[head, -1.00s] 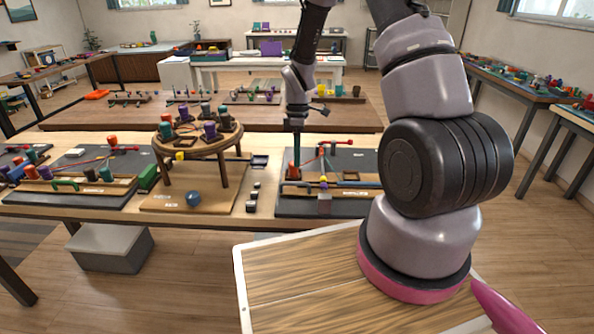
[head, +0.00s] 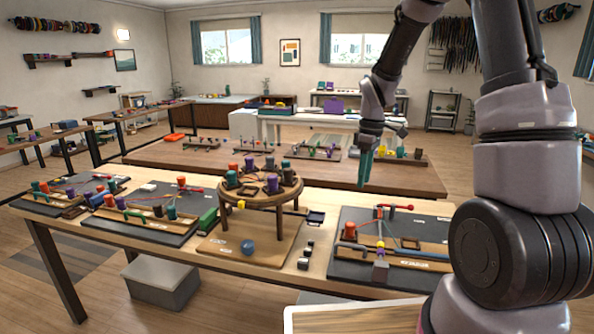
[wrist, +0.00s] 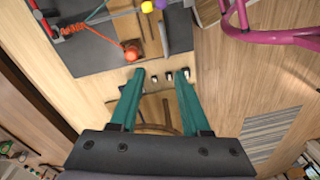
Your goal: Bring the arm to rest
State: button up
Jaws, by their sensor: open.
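My gripper (head: 366,168) hangs from the raised arm at the right of the head view, above the back edge of the right-hand braiding board (head: 345,268). In the wrist view its two teal fingers (wrist: 157,76) are apart with nothing held between them. An orange-red spool (head: 377,229) stands on the board below the gripper; it also shows in the wrist view (wrist: 132,50). A red-handled tool (head: 396,207) lies at the board's back.
A round wooden stand (head: 262,200) with several coloured spools stands left of the board on the long table (head: 320,283). A blue ball (head: 248,247) and small dark blocks (head: 304,263) lie near it. More boards with spools are at the left. A second table (head: 300,172) stands behind.

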jog(key=s+d+r+m+t, duration=0.15)
jog(key=s+r+m, duration=0.25)
jog(key=r, duration=0.4)
jog(key=s+r+m+t, duration=0.2)
jog(key=s+r+m, duration=0.25)
jog(key=r, duration=0.35)
jog(key=s+r+m+t, duration=0.2)
jog(key=s+r+m, duration=0.1)
jog(key=s, duration=0.3)
jog(key=s+r+m+t+y, duration=0.1)
jog(key=s+r+m+t, duration=0.1)
jog(key=s, duration=0.4)
notch_tip(320, 180, up, 2)
jog(key=shift+d+r+m, duration=0.15)
jog(key=shift+r+m, duration=0.1)
jog(key=shift+m, duration=0.6)
